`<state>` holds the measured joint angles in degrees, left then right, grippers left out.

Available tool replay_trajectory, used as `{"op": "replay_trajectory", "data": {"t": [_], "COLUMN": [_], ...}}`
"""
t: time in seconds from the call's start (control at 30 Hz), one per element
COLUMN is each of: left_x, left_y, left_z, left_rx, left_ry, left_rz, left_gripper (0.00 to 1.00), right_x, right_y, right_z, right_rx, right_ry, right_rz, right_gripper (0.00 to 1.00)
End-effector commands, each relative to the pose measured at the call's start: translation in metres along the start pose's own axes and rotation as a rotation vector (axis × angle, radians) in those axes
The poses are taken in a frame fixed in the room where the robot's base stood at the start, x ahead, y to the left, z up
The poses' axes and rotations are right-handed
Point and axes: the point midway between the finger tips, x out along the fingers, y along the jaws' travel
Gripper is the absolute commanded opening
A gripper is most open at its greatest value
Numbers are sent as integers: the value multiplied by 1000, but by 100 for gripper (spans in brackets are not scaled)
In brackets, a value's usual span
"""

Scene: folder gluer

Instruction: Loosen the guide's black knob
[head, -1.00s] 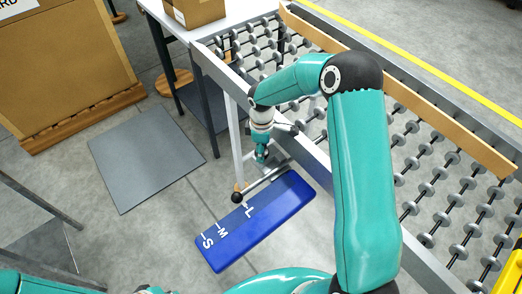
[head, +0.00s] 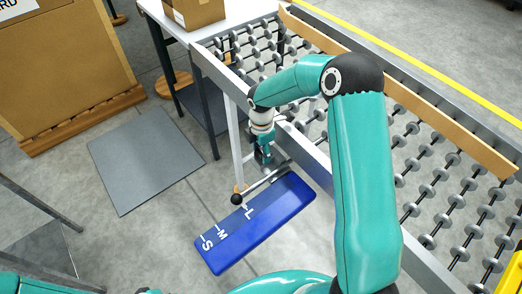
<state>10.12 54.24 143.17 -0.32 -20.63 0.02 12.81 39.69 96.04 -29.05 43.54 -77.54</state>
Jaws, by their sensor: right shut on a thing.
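My right gripper (head: 264,158) points down beside the conveyor's side rail, at the upper end of the guide's rod (head: 262,183). The rod runs down left from there to a black ball end (head: 237,198) with a small tan pointer (head: 237,188). The ball is clear of my gripper. A blue scale plate (head: 255,228) marked S, M and L lies under the rod, and the pointer side is near the L. My left gripper is out of view.
The roller conveyor (head: 440,205) with a wooden rail (head: 440,120) fills the right. A white table (head: 205,30) with a carton (head: 193,10) stands at the top. A grey floor plate (head: 143,160) and open floor lie left.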

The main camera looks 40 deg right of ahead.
Motion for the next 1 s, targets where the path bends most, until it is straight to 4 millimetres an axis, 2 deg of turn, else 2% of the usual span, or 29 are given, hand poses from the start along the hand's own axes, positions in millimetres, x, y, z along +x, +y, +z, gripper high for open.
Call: {"op": "replay_trajectory", "data": {"t": [0.43, 0.47, 0.6, 1.0], "left_x": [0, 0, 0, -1], "left_y": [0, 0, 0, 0], "left_z": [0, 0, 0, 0], "left_rx": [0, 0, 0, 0], "left_ry": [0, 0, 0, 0], "left_rz": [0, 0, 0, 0], "left_gripper": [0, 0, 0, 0], "right_x": [-1, -1, -1, -5], "right_y": [2, 2, 1, 1], "right_z": [0, 0, 0, 0], "right_rx": [-10, -10, -10, -9], "right_ry": [-1, -1, -1, -1], "right_rz": [6, 6, 5, 3], "right_gripper": [14, 54, 75, 75]}}
